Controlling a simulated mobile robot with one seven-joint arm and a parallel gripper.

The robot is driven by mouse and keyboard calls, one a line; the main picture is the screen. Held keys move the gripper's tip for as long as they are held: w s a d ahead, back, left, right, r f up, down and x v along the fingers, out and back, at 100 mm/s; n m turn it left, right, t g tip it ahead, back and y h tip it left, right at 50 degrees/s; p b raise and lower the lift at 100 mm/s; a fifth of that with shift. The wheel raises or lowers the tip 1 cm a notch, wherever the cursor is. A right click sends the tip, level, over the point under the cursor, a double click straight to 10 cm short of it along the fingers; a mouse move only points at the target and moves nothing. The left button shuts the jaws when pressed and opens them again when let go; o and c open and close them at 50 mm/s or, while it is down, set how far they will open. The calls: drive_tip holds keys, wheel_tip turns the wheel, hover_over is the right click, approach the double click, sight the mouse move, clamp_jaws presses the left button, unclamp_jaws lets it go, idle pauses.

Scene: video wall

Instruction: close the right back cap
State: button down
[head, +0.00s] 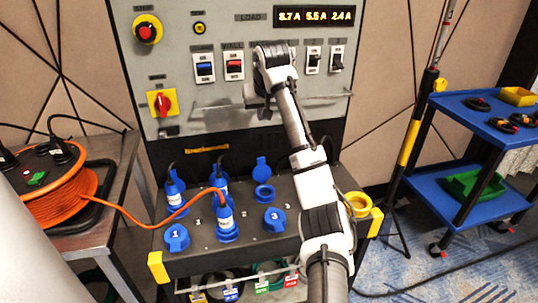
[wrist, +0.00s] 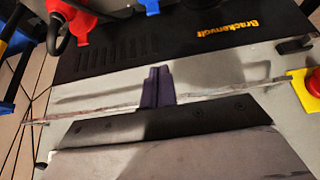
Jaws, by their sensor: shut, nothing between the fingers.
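In the head view a blue cap (head: 262,167) stands raised behind an open blue socket (head: 264,193) in the back row of the sloped box. My forearm covers the box to the right of it. In the wrist view a raised blue cap (wrist: 149,7) and a red cap (wrist: 83,40) beside a red fitting (wrist: 77,14) show at the top left edge. I cannot tell for sure which is the right back cap. My gripper (head: 266,110) is shut and empty, above the box in front of the grey panel. Its closed fingers (wrist: 156,77) show in the wrist view.
Blue plugs (head: 175,192) and an orange cable (head: 130,212) occupy the box's left side. A metal rail (head: 215,104) crosses the panel near my gripper. A yellow ring (head: 358,202) sits at the box's right end. A blue cart (head: 478,125) stands to the right.

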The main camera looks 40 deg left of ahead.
sight(258, 147)
drive_tip(key=x, duration=0.6)
drive_tip(key=p+x, duration=0.1)
drive_tip(key=x, duration=0.6)
drive_tip(key=p+x, duration=0.1)
drive_tip(key=x, duration=0.5)
drive_tip(key=shift+d+f, duration=0.15)
drive_tip(key=shift+f, duration=0.4)
drive_tip(key=shift+d+f, duration=0.1)
drive_tip(key=shift+s+d+r+p, duration=0.15)
drive_tip(key=shift+s+d+p, duration=0.2)
drive_tip(key=shift+s+d, duration=0.35)
drive_tip(key=shift+s+d+r+p, duration=0.2)
drive_tip(key=shift+s+d+p, duration=0.1)
drive_tip(key=shift+s+d, duration=0.35)
drive_tip(key=shift+f, duration=0.1)
